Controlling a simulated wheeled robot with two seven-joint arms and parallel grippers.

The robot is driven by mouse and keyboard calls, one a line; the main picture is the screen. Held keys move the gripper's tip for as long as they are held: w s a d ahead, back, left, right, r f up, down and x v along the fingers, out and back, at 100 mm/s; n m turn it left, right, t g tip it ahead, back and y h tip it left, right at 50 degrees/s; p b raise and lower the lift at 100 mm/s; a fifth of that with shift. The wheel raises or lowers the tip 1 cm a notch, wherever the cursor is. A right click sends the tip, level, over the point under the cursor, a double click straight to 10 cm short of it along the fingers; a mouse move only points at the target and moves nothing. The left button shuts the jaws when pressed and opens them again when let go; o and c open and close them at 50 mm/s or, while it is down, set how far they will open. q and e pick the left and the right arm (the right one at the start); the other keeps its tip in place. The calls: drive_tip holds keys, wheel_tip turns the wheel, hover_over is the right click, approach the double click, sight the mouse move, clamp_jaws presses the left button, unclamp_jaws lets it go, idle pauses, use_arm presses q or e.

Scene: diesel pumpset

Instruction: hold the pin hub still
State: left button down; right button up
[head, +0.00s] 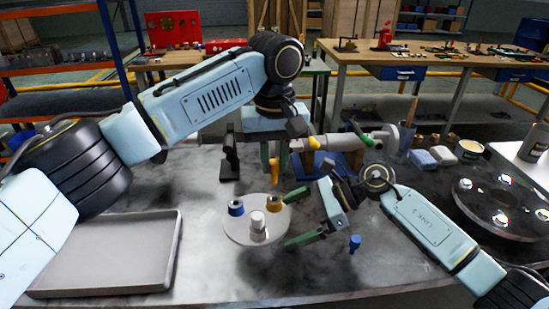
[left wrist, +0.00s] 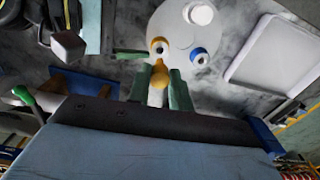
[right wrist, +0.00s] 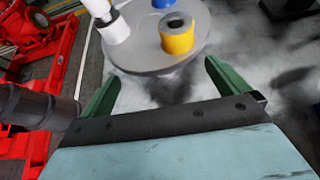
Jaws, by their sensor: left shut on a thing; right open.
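A round grey disc (head: 240,232) carries a blue ring-shaped piece (head: 236,208), a yellow one (head: 274,203) and a white cylinder (head: 258,226). I cannot tell which part is called the pin hub. My left gripper (head: 275,166) is shut on a small orange-yellow piece (left wrist: 159,76), held above the yellow ring piece (left wrist: 158,46). My right gripper (head: 301,218) is open at the disc's right side. In the right wrist view the disc (right wrist: 150,55) lies just beyond its spread green fingers, with the yellow piece (right wrist: 177,36) and white cylinder (right wrist: 115,30) on top.
An empty grey tray (head: 110,255) lies at the left on the metal table. A round dark plate (head: 500,205) with shiny pieces is at the right. A grey pipe-like machine part (head: 345,142) stands behind the grippers. A small blue piece (head: 355,242) shows below my right arm.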

drive_tip(key=x, duration=0.8)
drive_tip(key=shift+a, duration=0.15)
drive_tip(key=c, duration=0.7)
idle(0.4)
clamp_jaws()
idle(0.3)
idle(0.5)
